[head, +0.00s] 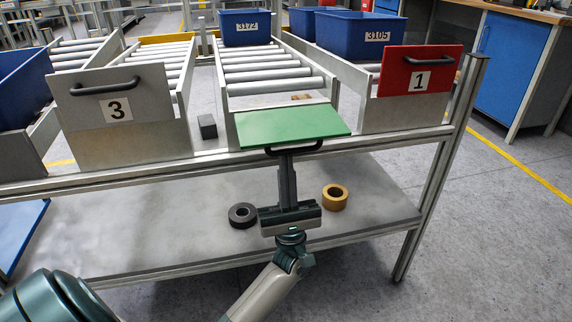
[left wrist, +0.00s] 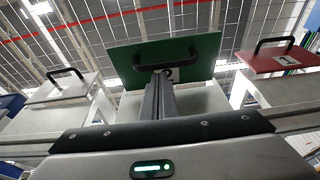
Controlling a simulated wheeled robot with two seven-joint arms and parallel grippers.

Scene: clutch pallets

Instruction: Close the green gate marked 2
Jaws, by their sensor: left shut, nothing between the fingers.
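The green gate (head: 290,124) is at the front of the middle roller lane. It is tilted well away from upright, so the head view shows its broad green back from above. Its dark handle (head: 294,148) is at the near edge. The left wrist view shows the gate's front face (left wrist: 202,45) from below with the handle (left wrist: 168,50); a pale label there is mostly hidden. My left gripper (head: 287,157) is shut and empty, its fingertips right at the handle; I cannot tell whether they touch. My right gripper is out of view.
The gate marked 3 (head: 78,108) stands upright on the left, and the red gate marked 1 (head: 393,84) on the right. A blue bin 3172 (head: 239,35) sits on the middle rollers. Two tape rolls (head: 335,197) (head: 242,214) lie on the lower shelf (head: 140,232).

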